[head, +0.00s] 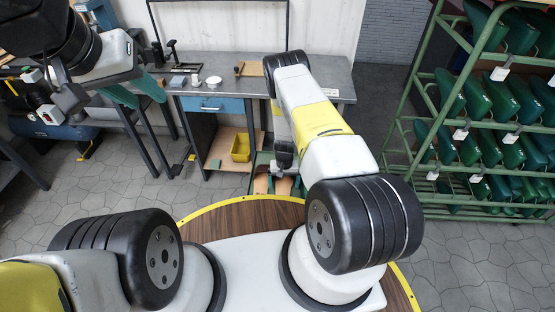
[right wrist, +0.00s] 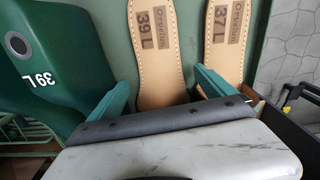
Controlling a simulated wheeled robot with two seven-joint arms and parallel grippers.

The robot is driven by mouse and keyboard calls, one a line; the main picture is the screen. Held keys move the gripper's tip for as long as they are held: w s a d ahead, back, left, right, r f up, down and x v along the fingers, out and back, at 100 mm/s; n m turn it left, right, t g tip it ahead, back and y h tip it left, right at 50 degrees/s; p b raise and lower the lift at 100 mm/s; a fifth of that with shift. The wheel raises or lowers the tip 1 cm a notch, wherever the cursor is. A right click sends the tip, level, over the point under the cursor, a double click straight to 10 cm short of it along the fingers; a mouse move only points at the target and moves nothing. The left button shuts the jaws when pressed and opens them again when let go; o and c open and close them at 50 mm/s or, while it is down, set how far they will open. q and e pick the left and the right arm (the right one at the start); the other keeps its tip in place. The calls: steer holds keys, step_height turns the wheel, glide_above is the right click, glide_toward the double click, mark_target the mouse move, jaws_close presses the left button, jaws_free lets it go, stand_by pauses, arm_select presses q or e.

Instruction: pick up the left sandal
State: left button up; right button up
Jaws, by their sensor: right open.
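In the right wrist view a tan stitched sole-shaped piece marked 39 L (right wrist: 155,60) lies between the two green fingers of my right gripper (right wrist: 163,85). The fingers are apart, with a gap on each side of it. A second tan piece marked 37 L (right wrist: 215,35) lies to its right, partly behind the right finger. A green foot form marked 39 L (right wrist: 50,60) is at the left. I cannot tell which of these is the left sandal. In the head view tan pieces (head: 262,184) show below my right wrist. My left gripper (head: 137,95) is open and empty at upper left.
A grey workbench (head: 330,75) with a blue drawer (head: 212,106) stands at the back. A yellow bin (head: 241,147) sits on its lower shelf. A green rack (head: 450,125) with several green foot forms stands at the right. Tiled floor is free at lower right.

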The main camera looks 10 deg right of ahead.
steer(key=shift+f, duration=0.65)
steer(key=c, duration=1.8)
steer(key=shift+r, duration=0.1)
steer(key=shift+c, duration=0.2)
